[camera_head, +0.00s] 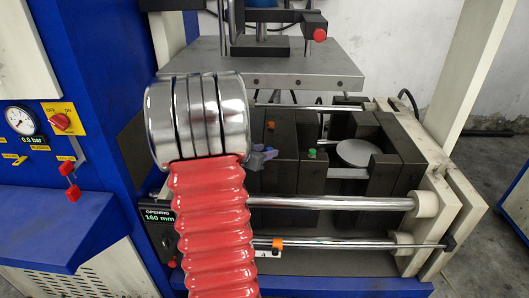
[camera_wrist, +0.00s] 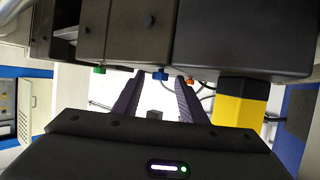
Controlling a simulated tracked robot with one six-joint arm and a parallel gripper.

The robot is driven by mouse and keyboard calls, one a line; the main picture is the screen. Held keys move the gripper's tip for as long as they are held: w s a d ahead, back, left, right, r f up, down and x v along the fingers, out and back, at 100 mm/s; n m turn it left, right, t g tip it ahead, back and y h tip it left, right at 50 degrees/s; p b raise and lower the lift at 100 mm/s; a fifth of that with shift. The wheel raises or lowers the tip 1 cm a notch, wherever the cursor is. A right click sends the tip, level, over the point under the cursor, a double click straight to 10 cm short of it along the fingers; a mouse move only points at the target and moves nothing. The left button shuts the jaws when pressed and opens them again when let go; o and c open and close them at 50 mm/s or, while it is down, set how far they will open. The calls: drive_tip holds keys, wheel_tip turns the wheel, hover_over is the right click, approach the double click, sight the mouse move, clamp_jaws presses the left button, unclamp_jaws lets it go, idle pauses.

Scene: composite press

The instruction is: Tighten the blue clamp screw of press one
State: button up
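The blue clamp screw (camera_wrist: 159,74) shows in the wrist view on the edge of a dark press block (camera_wrist: 138,35). It lies between an orange screw (camera_wrist: 189,80) and a green screw (camera_wrist: 98,69). My gripper (camera_wrist: 160,80) is open, with its two purple fingers pointing at the block. The blue screw appears between the fingertips, with gaps on both sides; I cannot tell how deep it sits. In the head view my gripper (camera_head: 263,157) is mostly hidden behind my red arm, and the blue screw cannot be told clearly from the fingers.
Chrome guide rods (camera_head: 330,203) run along the press's front. A metal plate (camera_head: 300,75) overhangs the blocks. A display (camera_head: 159,217) reads opening 160 mm; a gauge (camera_head: 20,120) has a 0.0 bar label. A yellow-black part (camera_wrist: 242,100) stands right of my fingers in the wrist view.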

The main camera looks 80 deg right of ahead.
drive_tip(key=shift+c, duration=0.3)
clamp_jaws()
drive_tip(key=shift+w+d+m+g, duration=0.1)
drive_tip(key=shift+m+g, duration=0.3)
drive_tip(key=shift+g, duration=0.1)
drive_tip(key=shift+w+r, duration=0.1)
drive_tip(key=shift+w+d+m+g+y, duration=0.2)
drive_tip(key=shift+m+g+y, duration=0.5)
drive_tip(key=shift+m+g, duration=0.3)
drive_tip(key=shift+w+d+m+g+y, duration=0.1)
drive_tip(key=shift+w+m+g+y, duration=0.05)
drive_tip(key=shift+m+g+y, duration=0.7)
drive_tip(key=shift+m, duration=0.25)
drive_tip(key=shift+o, duration=0.3)
unclamp_jaws()
